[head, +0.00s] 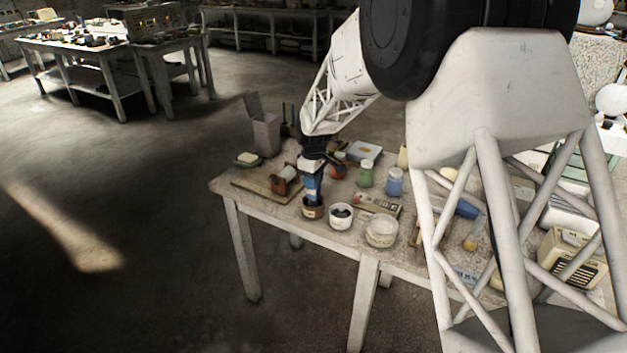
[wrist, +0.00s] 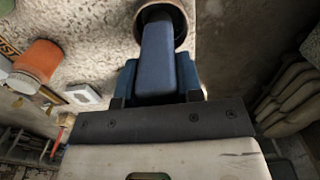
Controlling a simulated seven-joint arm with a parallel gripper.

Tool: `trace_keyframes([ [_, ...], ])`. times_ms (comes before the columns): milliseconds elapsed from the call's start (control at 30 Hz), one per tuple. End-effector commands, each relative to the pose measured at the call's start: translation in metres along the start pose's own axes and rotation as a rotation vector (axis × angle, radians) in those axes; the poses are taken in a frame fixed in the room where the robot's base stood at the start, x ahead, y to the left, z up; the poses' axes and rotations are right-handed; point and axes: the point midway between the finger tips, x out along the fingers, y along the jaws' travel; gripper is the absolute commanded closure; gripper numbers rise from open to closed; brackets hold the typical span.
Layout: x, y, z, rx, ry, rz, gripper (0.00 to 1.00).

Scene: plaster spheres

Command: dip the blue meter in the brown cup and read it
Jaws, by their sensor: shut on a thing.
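The blue meter (head: 313,188) hangs upright below my gripper (head: 312,166) near the table's front edge in the head view. My gripper is shut on the meter's upper part. The meter's lower end meets the mouth of the brown cup (head: 312,212). In the wrist view, the meter (wrist: 158,58) runs away from my gripper (wrist: 157,88), and its far end lies within the rim of the brown cup (wrist: 184,22). The tip is hidden, so I cannot tell how deep it is. No readable display faces either camera.
A white cup with dark contents (head: 340,217) stands just right of the brown cup, then a whitish bowl (head: 381,231). A green jar (head: 366,174) and a blue jar (head: 394,182) stand behind. A wooden board (head: 255,184) lies to the left. The table's front edge is close.

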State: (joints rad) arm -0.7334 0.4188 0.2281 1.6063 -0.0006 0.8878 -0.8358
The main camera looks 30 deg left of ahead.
Motion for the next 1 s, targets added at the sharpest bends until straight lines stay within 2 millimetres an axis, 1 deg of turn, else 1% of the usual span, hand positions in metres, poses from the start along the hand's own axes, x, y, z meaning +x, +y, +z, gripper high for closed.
trace_keyframes([
  [1000,0.0077,0.0001,-0.0001,0.000,0.000,0.000,0.94],
])
